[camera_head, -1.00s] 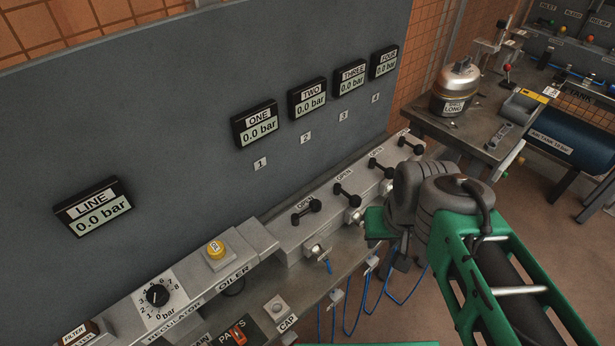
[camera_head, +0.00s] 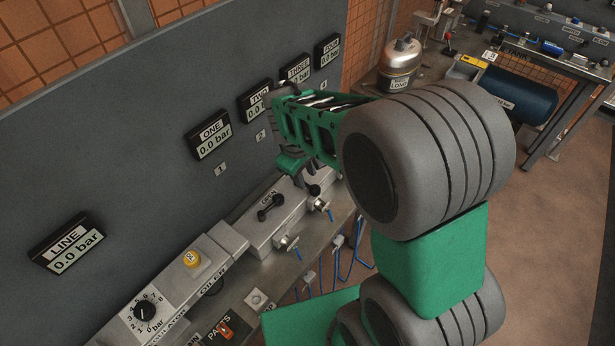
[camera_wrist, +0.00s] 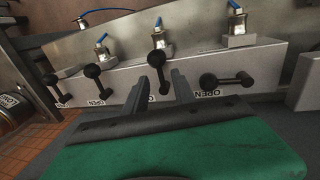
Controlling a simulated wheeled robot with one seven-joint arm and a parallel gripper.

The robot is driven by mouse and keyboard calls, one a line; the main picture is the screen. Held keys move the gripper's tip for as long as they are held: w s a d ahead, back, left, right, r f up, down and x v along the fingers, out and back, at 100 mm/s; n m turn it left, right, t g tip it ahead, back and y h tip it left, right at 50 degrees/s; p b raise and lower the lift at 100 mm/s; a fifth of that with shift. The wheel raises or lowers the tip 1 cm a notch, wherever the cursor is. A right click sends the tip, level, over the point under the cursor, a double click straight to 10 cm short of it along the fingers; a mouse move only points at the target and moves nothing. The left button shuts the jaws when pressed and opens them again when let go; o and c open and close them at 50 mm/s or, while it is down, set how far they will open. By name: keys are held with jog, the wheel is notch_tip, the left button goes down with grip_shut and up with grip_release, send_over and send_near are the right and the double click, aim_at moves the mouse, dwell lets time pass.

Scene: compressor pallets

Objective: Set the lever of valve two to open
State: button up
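Valve two's lever (camera_wrist: 159,58) is black with ball ends and sits near the middle of the wrist view. Its near ball (camera_wrist: 163,88) shows between the two fingers of my gripper (camera_wrist: 166,84). The fingers stand apart, one on each side of that ball; I cannot tell whether either touches it. In the head view, my arm covers most of valve two, and only a black ball (camera_head: 314,190) shows beside it. The gauge marked TWO (camera_head: 253,102) is partly hidden by my arm. My fingertips are not clear there.
Valve one's lever (camera_wrist: 228,80) is close on the right in the wrist view, and valve three's lever (camera_wrist: 97,78) is on the left. The grey back panel (camera_head: 130,130) rises behind the valves. Gauge ONE (camera_head: 208,136) reads 0.0 bar.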

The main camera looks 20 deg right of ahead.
aim_at(308, 186)
jog(key=f, duration=0.3)
jog(key=shift+w+d+f, duration=0.2)
jog(key=shift+d+f, duration=0.1)
jog(key=shift+d, duration=0.05)
grip_shut()
